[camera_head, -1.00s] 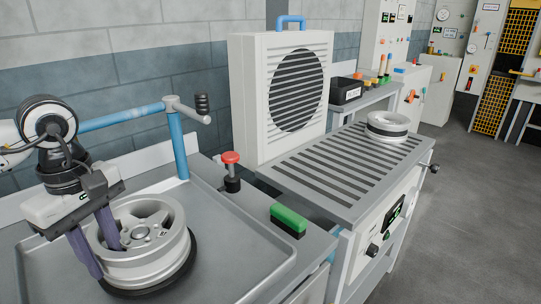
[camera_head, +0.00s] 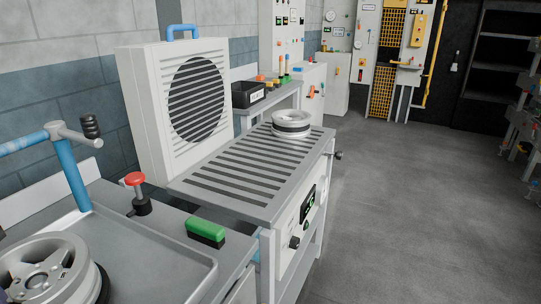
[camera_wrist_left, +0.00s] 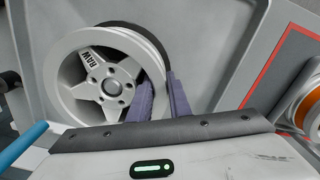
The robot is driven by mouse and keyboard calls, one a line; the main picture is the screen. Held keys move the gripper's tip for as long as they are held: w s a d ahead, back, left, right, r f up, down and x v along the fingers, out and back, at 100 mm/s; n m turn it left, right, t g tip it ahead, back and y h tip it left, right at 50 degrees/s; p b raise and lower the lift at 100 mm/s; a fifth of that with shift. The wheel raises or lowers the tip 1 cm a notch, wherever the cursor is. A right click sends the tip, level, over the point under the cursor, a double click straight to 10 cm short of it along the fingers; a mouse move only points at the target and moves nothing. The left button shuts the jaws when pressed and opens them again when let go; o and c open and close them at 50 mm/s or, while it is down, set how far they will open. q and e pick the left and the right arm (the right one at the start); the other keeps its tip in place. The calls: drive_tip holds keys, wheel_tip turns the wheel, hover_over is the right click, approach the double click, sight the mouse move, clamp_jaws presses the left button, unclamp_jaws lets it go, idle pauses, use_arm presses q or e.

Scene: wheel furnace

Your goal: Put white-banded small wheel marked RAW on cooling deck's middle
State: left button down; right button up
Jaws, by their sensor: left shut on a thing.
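A silver five-spoke wheel marked RAW (camera_wrist_left: 70,85) fills the upper left of the left wrist view. Its rim and spokes also show at the lower left of the head view (camera_head: 38,268), over the grey tray (camera_head: 165,250). My left gripper (camera_wrist_left: 160,95) is shut on its rim, one finger inside and one outside. I cannot tell whether the wheel is clear of the tray, and no white band is discernible. The slatted cooling deck (camera_head: 212,208) stands right of the tray; its middle is bare. My right gripper is not in view.
Another wheel with a dark band (camera_head: 291,124) sits at the deck's far end. A fan box (camera_head: 142,120) stands along its left side. A red button (camera_head: 135,180), a green-topped block (camera_head: 206,229) and a blue post (camera_head: 70,180) are near. Open floor lies to the right.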

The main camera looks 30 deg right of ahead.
use_arm(q)
drive_tip(key=shift+r+p, duration=2.05)
drive_tip(key=shift+r, duration=1.25)
